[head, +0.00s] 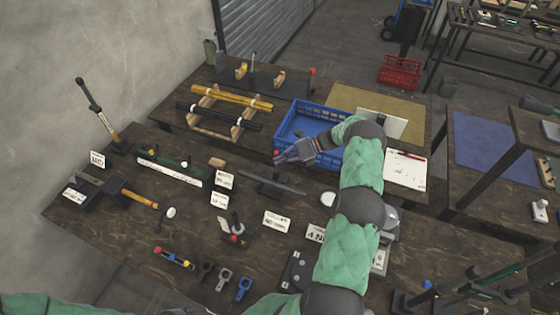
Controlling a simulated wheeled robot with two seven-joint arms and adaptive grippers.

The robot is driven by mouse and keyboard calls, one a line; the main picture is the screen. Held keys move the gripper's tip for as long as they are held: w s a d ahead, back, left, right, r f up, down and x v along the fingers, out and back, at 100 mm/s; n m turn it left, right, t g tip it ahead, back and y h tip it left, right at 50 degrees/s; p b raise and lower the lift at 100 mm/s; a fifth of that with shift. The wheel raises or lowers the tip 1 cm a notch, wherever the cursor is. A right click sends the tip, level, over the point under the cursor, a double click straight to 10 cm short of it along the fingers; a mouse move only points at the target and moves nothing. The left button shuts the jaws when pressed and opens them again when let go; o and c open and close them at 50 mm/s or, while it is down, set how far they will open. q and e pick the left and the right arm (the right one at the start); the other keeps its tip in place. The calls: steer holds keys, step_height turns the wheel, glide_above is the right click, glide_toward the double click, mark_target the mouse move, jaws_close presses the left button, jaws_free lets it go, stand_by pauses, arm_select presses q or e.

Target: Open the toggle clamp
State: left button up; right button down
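A dark clamp-like device (272,184) with a long flat bar lies on the near workbench, below and left of the blue crate. A short upright post rises from it to a red tip (276,154). My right gripper (283,157) reaches in from the right, with its fingers pointing left at that red tip. It is too small to tell whether the fingers touch the tip or are closed. A second small device with a red-and-blue part (237,238) stands nearer on the bench. I cannot tell for certain which is the toggle clamp. My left gripper is out of view.
A blue crate (300,112) stands behind my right gripper. My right arm covers part of the bench's right side.

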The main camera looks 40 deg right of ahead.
stand_by(0.4)
step_height(320, 180, up, 10)
stand_by(0.6)
steer(key=shift+r, duration=0.1)
